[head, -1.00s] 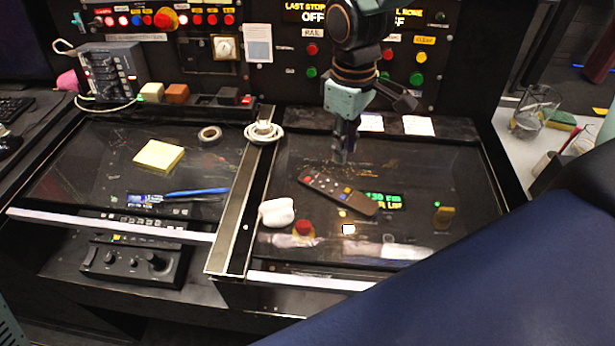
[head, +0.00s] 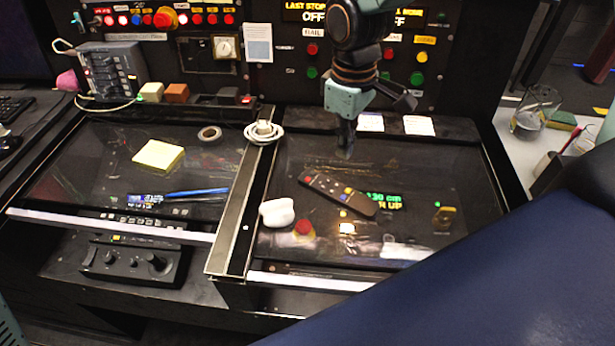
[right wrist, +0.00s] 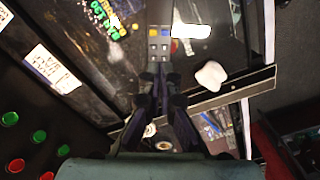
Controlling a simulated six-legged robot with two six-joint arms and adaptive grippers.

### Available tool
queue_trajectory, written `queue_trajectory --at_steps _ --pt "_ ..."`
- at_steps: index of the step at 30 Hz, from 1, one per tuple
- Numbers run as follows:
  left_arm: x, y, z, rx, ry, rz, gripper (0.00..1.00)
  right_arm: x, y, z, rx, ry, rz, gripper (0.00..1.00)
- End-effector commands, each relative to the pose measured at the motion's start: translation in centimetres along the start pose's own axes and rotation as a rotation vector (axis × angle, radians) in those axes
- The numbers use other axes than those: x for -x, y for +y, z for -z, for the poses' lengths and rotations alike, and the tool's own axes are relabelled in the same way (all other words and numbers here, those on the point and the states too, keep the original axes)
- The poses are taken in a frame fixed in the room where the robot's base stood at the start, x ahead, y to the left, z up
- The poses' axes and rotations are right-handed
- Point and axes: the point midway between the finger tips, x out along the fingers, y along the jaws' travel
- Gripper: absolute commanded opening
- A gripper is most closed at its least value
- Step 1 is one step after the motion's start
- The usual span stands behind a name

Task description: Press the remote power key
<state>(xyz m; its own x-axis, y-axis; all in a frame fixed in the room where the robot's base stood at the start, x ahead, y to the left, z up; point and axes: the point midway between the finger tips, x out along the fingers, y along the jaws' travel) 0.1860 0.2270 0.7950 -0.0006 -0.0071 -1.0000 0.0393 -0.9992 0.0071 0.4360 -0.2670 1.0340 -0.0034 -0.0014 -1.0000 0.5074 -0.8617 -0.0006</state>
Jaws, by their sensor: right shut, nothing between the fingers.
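A dark remote (head: 338,194) lies slanted on the right glass-topped panel (head: 430,165). A red key (head: 308,180) shows at its upper left end, and coloured keys show near its other end. My right gripper (head: 345,153) is shut and empty, pointing down, above and beyond the remote in the head view. In the right wrist view the remote (right wrist: 159,44) extends up from behind my shut fingertips (right wrist: 160,72). Its near end is hidden there by the fingers, and the red key cannot be made out. My left gripper is not in view.
A white rounded object (head: 277,212) and a red button (head: 304,228) sit near the remote. An upright control panel (head: 290,90) stands behind my right gripper.

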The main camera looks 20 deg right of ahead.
Motion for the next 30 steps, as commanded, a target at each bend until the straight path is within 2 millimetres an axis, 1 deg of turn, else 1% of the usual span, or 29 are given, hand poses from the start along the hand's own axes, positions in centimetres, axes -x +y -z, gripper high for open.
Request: queue_trajectory --at_steps 16,20,23,25,27,30 --pt "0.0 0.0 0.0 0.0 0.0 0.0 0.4 0.0 0.0 0.0 0.0 0.0 0.0 0.0" --pt "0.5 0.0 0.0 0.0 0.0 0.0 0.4 -0.2 -0.2 -0.3 -0.004 -0.01 0.014 0.0" --pt "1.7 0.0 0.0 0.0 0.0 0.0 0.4 -0.9 -0.7 -1.6 -0.027 -0.031 0.073 0.0" --pt "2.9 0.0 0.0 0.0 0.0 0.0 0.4 -1.9 -1.1 -2.8 -0.033 -0.026 0.112 0.0" --pt "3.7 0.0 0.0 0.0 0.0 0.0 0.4 -3.0 -0.9 -2.8 -0.08 0.033 0.114 0.0" --pt "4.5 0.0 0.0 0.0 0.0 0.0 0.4 -4.2 -0.7 -2.2 -0.161 0.13 0.114 0.0"
